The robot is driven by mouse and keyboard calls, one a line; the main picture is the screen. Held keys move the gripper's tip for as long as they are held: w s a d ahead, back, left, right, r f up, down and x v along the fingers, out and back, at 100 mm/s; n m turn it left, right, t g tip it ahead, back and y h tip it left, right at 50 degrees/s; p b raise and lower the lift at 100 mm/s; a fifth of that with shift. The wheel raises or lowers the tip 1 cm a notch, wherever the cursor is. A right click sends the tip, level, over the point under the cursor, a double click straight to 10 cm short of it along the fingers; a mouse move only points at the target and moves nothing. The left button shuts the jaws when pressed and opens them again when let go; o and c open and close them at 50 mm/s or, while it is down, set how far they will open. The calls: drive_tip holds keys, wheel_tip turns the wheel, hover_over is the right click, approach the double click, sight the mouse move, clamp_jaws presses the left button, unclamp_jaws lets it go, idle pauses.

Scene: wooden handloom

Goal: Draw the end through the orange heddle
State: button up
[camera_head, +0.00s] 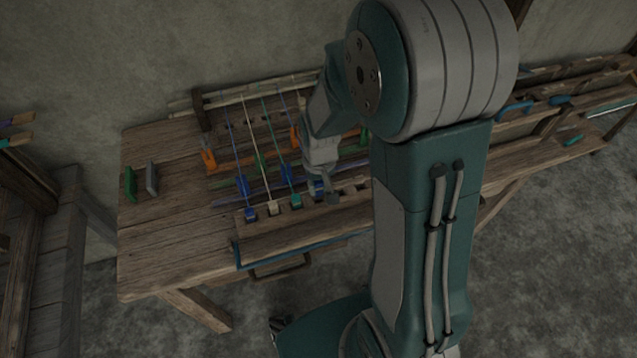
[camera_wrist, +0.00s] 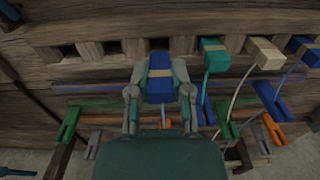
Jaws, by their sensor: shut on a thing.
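My gripper (camera_wrist: 160,95) is shut on a blue block with a tan band (camera_wrist: 159,80). In the head view the held blue block (camera_head: 316,188) sits just right of the teal block. In the wrist view it is in front of the row of square holes; I cannot tell whether it touches the wood. One orange heddle (camera_head: 208,155) stands at the left of the frame, and an orange piece (camera_head: 294,136) shows beside my arm. The wrist view shows a forked orange heddle (camera_wrist: 272,128) at right and an orange bit (camera_wrist: 165,122) partly hidden behind my gripper.
Teal (camera_wrist: 212,50), cream (camera_wrist: 264,53) and blue (camera_wrist: 302,47) blocks sit in the slotted beam with threads running back. Empty holes (camera_wrist: 110,47) lie alongside. Blue (camera_wrist: 271,99) and green (camera_wrist: 227,122) heddles crowd nearby. Green (camera_head: 131,184) and grey (camera_head: 152,179) pieces stand on the bench's left.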

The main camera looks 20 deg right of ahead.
sight(319, 197)
drive_tip(key=shift+f, duration=1.75)
drive_tip(key=o, duration=0.8)
drive_tip(key=shift+r, duration=0.1)
wheel_tip(319, 197, up, 12)
drive_tip(key=shift+f, duration=0.15)
